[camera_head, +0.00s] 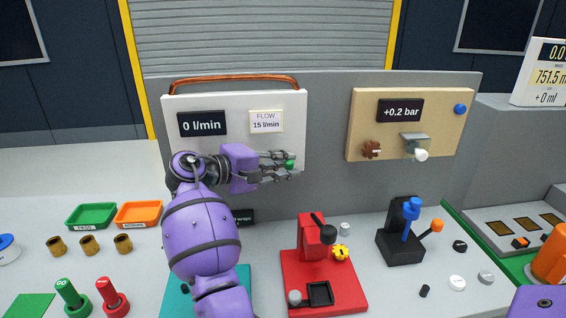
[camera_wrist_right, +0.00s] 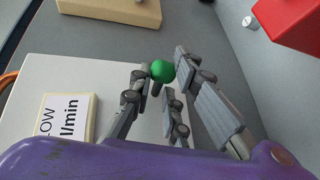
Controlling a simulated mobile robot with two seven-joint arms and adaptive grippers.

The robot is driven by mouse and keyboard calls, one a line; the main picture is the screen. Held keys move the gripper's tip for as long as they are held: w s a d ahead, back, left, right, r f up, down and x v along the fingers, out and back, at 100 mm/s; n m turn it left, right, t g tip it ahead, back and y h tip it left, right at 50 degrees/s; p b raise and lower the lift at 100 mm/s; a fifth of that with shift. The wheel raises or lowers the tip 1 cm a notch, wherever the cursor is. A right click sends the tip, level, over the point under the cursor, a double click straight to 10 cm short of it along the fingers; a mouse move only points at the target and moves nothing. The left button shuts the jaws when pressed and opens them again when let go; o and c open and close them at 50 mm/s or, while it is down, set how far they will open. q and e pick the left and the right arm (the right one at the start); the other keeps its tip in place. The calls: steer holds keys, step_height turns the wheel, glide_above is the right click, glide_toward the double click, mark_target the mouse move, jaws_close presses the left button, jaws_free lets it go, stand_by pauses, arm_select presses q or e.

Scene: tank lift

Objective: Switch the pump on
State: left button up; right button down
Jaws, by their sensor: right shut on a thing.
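The white pump panel (camera_head: 230,108) stands upright at the back, with a dark display (camera_head: 202,123) reading 0 l/min and a label (camera_head: 266,121) reading FLOW 15 l/min. My right gripper (camera_head: 291,164) is at the panel's lower right, its fingers shut on a small green ball knob (camera_head: 289,164). In the right wrist view the green knob (camera_wrist_right: 162,71) sits on a short dark stem between the fingertips of the gripper (camera_wrist_right: 163,80). My right forearm and wrist cover the panel's lower left. My left gripper is not in view.
A tan panel (camera_head: 365,125) reading +0.2 bar stands to the right. Below are a red stand (camera_head: 345,290) and a black joystick base (camera_head: 393,243). Green (camera_head: 91,216) and orange (camera_head: 139,214) trays lie left. The grey wall between the panels is clear.

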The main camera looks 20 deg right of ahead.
steer(key=c, duration=1.9)
jaws_free()
steer(key=shift+o, duration=0.2)
steer(key=shift+a, duration=0.1)
steer(key=v, duration=1.2)
steer(key=shift+c, duration=0.3)
